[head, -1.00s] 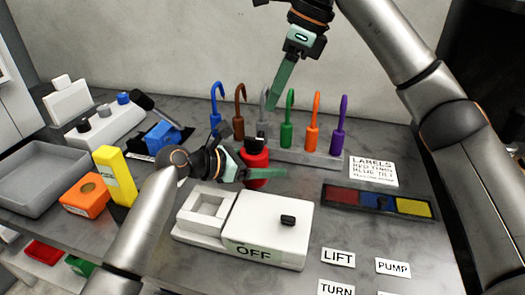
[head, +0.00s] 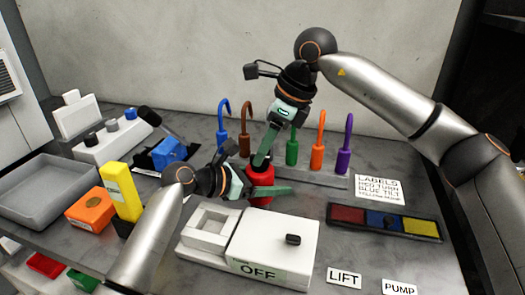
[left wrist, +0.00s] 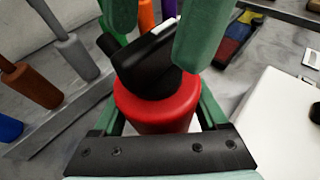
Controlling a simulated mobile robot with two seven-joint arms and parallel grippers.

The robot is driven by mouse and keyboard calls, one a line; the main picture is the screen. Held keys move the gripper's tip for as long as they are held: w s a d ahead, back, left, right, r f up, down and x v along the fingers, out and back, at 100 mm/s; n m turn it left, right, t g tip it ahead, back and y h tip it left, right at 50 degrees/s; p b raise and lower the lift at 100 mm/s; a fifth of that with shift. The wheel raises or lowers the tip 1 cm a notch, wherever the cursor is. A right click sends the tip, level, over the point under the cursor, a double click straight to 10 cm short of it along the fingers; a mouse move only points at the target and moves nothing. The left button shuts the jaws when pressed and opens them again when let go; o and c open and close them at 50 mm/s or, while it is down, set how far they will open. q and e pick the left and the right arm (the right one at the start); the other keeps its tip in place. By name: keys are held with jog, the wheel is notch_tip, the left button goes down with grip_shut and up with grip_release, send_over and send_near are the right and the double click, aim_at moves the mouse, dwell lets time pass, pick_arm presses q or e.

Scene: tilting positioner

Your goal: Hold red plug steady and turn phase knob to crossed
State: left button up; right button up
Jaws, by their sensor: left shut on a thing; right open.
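The red plug (head: 261,187) stands upright behind the white OFF box, with a black knob on its top. In the left wrist view the black knob (left wrist: 148,68) has a white mark on its upper face. My left gripper (head: 258,180) is shut around the red plug's body from the left; its green fingers flank the red body (left wrist: 157,108) in the left wrist view. My right gripper (head: 262,158) comes down from above, open, with its fingers (left wrist: 162,28) on either side of the knob. Contact with the knob cannot be told. No lettering on the knob is readable.
A white box (head: 270,236) labelled OFF stands in front. A rack of coloured hooks (head: 315,177) is close behind the plug. A colour tray (head: 385,221) and labels lie right. Yellow (head: 121,192) and orange (head: 91,210) blocks and a grey tray (head: 45,188) are left.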

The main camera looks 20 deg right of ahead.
jog(key=shift+w+a+f, duration=0.1)
jog(key=shift+a+f, duration=0.15)
jog(key=shift+f, duration=0.3)
grip_shut()
